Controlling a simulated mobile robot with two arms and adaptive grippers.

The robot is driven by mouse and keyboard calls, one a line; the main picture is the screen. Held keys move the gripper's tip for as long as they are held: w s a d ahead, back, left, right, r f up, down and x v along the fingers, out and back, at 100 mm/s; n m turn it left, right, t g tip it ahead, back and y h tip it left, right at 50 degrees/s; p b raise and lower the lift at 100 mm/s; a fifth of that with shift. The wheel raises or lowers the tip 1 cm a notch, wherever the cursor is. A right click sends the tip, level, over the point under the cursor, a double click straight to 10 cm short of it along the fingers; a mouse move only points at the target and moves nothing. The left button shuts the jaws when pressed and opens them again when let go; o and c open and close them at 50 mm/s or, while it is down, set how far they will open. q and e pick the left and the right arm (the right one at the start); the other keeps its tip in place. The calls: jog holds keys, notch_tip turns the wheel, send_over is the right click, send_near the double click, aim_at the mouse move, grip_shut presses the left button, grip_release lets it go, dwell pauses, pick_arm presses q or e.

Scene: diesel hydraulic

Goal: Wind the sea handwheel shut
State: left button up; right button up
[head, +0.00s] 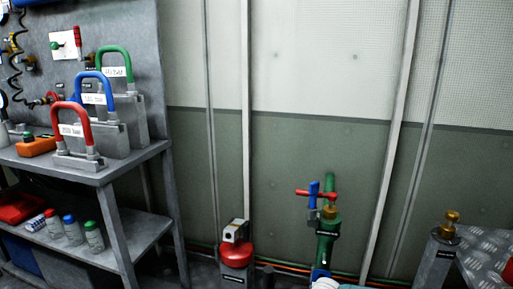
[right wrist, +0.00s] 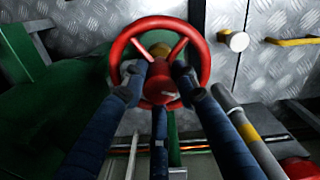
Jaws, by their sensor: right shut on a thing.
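A red handwheel (right wrist: 205,55) with spokes and a red hub faces the camera in the right wrist view. A brass-coloured piece shows behind its spokes. My right gripper (right wrist: 159,82) has its dark blue fingers at the wheel's middle, one on each side of the hub, and is shut on the wheel. The fingertips partly hide the spokes. I cannot tell how far the wheel is turned. I cannot make out this handwheel or my right gripper for certain in the head view. My left gripper is in neither view.
A grey bench (head: 96,171) with red, blue and green handled blocks stands at left. A green pipe (head: 325,240) with a red and blue handle rises near the wall. A brass-topped post (head: 440,250) stands at right.

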jog(key=m, duration=0.7)
jog(key=shift+s+a+f+m, duration=0.1)
jog(key=shift+s+f+m, duration=0.2)
jog(key=shift+f, duration=0.05)
jog(key=m, duration=0.8)
jog(key=o, duration=1)
